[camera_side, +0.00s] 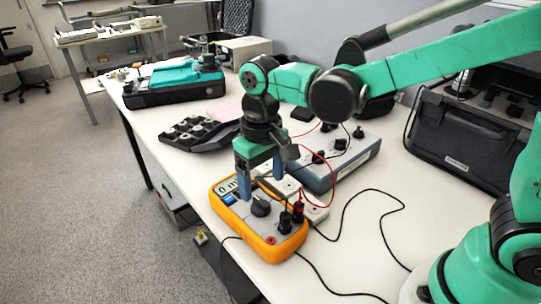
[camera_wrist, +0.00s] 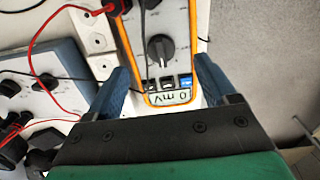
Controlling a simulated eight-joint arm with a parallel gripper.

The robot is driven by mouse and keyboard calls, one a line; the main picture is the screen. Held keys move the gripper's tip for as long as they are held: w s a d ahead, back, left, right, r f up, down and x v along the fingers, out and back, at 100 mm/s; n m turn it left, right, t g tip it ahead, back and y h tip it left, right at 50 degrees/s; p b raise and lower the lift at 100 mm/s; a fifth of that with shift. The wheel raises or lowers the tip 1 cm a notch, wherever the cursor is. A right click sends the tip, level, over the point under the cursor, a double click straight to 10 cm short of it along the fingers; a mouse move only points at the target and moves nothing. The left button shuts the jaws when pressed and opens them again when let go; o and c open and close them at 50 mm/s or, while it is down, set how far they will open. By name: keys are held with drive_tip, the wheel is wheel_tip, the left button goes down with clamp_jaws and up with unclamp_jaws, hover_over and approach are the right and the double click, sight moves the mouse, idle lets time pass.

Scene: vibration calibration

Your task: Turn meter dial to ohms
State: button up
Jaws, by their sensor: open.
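The orange-cased meter (camera_side: 228,208) lies face up near the table's front edge. Its black dial (camera_side: 261,207) sits mid-face and also shows in the wrist view (camera_wrist: 160,47). I cannot read which mark the dial points to. The display (camera_wrist: 170,97) reads "0 mV", upside down in the wrist view. My gripper (camera_side: 260,192) is open, pointing down above the meter. In the wrist view its blue fingers are spread on either side of the meter's display end, with the dial beyond them, apart from both. Black and red plugs (camera_side: 297,211) stand in the meter's sockets.
Red and black leads loop beside the meter and across the table. A white-topped blue box (camera_side: 345,157) with knobs stands behind it. A black tray (camera_side: 190,132) and a teal-black case (camera_side: 173,82) lie farther back. The table's front edge is close to the meter.

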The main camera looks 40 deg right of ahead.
sight(261, 201)
drive_tip(key=shift+r, duration=0.2)
drive_tip(key=n, duration=0.3)
drive_tip(key=shift+n, duration=0.4)
drive_tip(key=n, duration=0.5)
drive_tip(key=shift+w+n, duration=0.2)
drive_tip(key=shift+n, duration=0.2)
drive_tip(key=n, duration=0.5)
drive_tip(key=shift+w+f, duration=0.1)
drive_tip(key=n, duration=0.3)
drive_tip(key=shift+f, duration=2.8)
clamp_jaws()
